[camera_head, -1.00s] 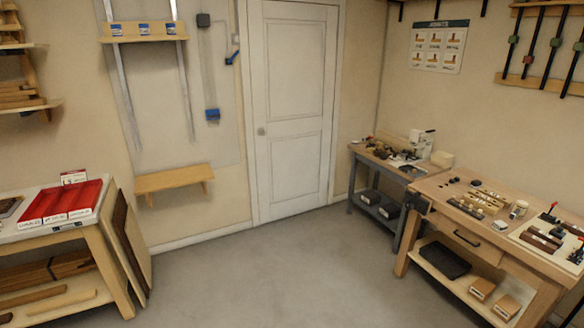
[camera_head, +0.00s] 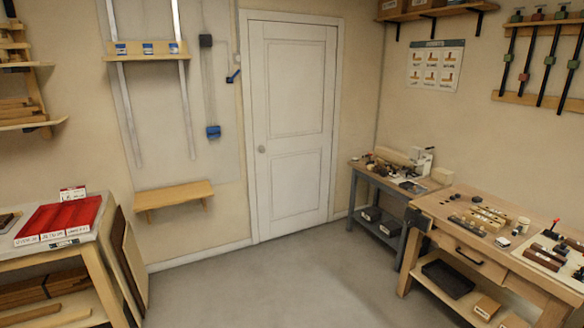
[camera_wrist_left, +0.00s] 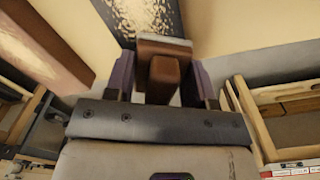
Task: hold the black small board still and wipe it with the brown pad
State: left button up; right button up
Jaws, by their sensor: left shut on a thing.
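My left gripper (camera_wrist_left: 162,62) shows in the left wrist view with its two purple fingers on either side of a brown block. It is shut on this block, which looks like the brown pad (camera_wrist_left: 164,74); a paler layer shows along its far edge. A dark, glossy, speckled surface (camera_wrist_left: 140,14) lies beyond the fingers at the top of that view; I cannot tell whether it is the black small board. I cannot make out the black small board for certain in the head view. Neither gripper shows in the head view, and my right gripper is in no view.
In the head view a wooden bench (camera_head: 462,238) with small tools stands at the right, a dark tray (camera_head: 448,278) on its lower shelf. A table with red trays (camera_head: 60,220) stands at the left. The floor (camera_head: 250,285) between them is clear.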

pick_arm(q)
jog(key=shift+s+d, duration=0.1)
jog(key=shift+s, duration=0.05)
jog(key=shift+s+d+r, duration=0.1)
jog(key=shift+s+d, duration=0.2)
jog(key=shift+s, duration=0.3)
jog(key=shift+s+d, duration=0.3)
jog(key=shift+s, duration=0.25)
jog(key=shift+s+d, duration=0.45)
jog(key=shift+s, duration=0.4)
jog(key=shift+s+d, duration=0.45)
jog(key=shift+s, duration=0.45)
jog(key=shift+s+d, duration=0.45)
jog(key=shift+s, duration=0.4)
jog(key=shift+s+d, duration=0.1)
jog(key=shift+s+d+f, duration=0.15)
jog(key=shift+s+d, duration=0.15)
jog(key=shift+s, duration=0.3)
jog(key=shift+s+d+f, duration=0.1)
jog(key=shift+s+d, duration=0.2)
jog(key=shift+s, duration=0.25)
